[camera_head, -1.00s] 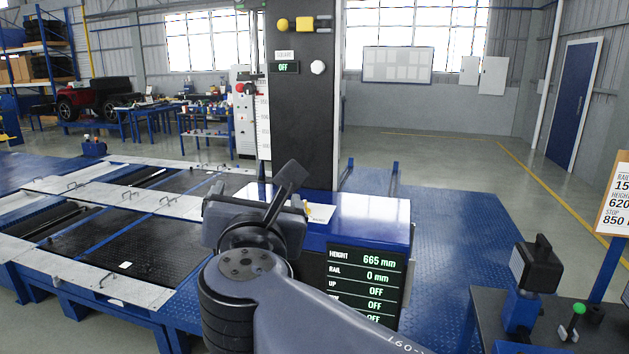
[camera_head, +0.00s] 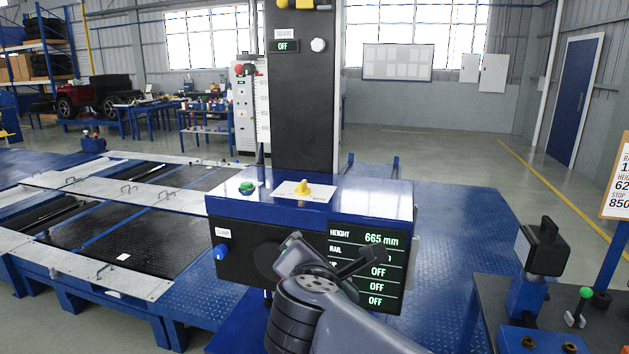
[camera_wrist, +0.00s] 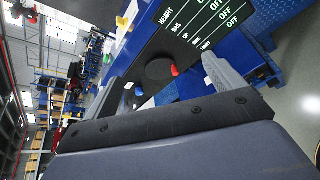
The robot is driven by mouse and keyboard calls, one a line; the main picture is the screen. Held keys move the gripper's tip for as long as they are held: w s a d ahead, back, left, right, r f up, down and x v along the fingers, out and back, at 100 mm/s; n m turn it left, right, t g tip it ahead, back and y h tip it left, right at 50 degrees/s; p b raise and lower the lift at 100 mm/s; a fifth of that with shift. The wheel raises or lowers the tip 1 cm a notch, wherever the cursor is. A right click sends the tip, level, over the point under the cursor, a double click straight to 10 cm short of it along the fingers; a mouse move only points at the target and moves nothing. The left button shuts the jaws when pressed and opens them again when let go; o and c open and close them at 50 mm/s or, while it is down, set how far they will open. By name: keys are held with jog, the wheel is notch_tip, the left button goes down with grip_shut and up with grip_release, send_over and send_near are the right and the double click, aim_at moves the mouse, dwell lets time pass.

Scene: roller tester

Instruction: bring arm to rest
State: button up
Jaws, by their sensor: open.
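My gripper (camera_wrist: 168,82) is open and empty in the wrist view, its two grey fingers wide apart on either side of the picture. In the head view my arm is folded at the bottom middle, in front of the control box (camera_head: 235,207). My wrist covers part of the box's front and part of its display (camera_head: 380,240). The display reads a height of 665 mm and several OFF lines; the rail value is hidden. In the wrist view, a red knob (camera_wrist: 174,70) and a blue knob (camera_wrist: 139,91) on the box show beyond the fingers.
A green button (camera_head: 247,187) and a yellow knob (camera_head: 303,189) sit on the box top. A dark column (camera_head: 303,115) rises behind it. A side bench (camera_head: 490,300) with a black-topped device (camera_head: 543,245) stands at the right. Blue floor plating (camera_head: 455,235) between is clear.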

jog(key=s+d+f+m+g+b, duration=0.2)
jog(key=d+f+m+b, duration=0.1)
jog(key=f, duration=0.6)
jog(key=s+d+f+m+g+h+b, duration=0.1)
jog(key=s+d+f+m+g+b, duration=0.1)
jog(key=d+f+m, duration=0.3)
jog(key=s+d+f+m+g+b, duration=0.2)
jog(key=d+f+m+g+b, duration=0.1)
jog(key=f, duration=1)
jog(key=shift+s+d+m+h+b, duration=0.4)
jog(key=shift+d+m+b, duration=0.15)
jog(key=shift+m+b, duration=0.4)
jog(key=shift+s, duration=0.1)
